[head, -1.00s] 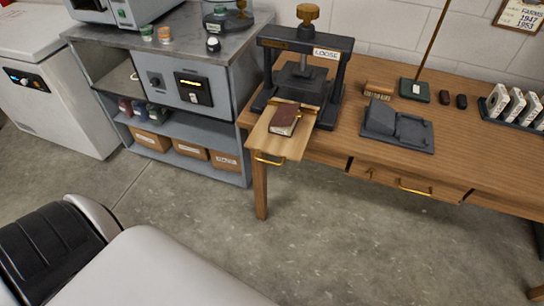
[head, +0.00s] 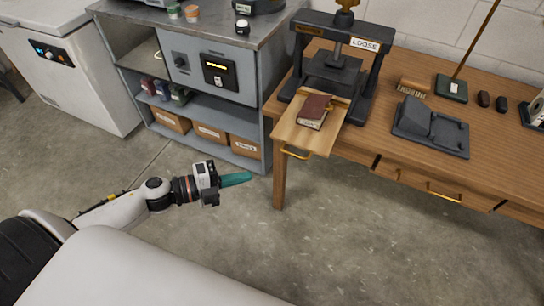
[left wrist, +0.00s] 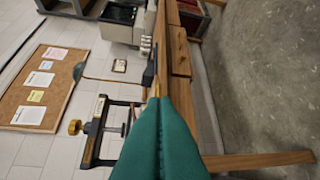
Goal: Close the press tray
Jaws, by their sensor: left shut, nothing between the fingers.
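The press (head: 335,58) stands on the wooden table, with a dark frame, a brass knob and a "LOOSE" label; it also shows in the left wrist view (left wrist: 93,130). Its wooden press tray (head: 322,139) is pulled out past the table's front edge, with a brass handle (head: 296,153) at its front. A dark red book (head: 314,110) lies on the tray. My left gripper (head: 236,179), with teal fingers, is shut and empty, left of the tray and apart from it. The fingers (left wrist: 160,140) fill the lower middle of the left wrist view. My right gripper is not in view.
A grey shelf unit (head: 262,92) with cardboard boxes stands left of the table. A dark book cradle (head: 431,127), a brush (head: 412,87) and other small items lie on the table (head: 500,150). The floor in front of the table is clear.

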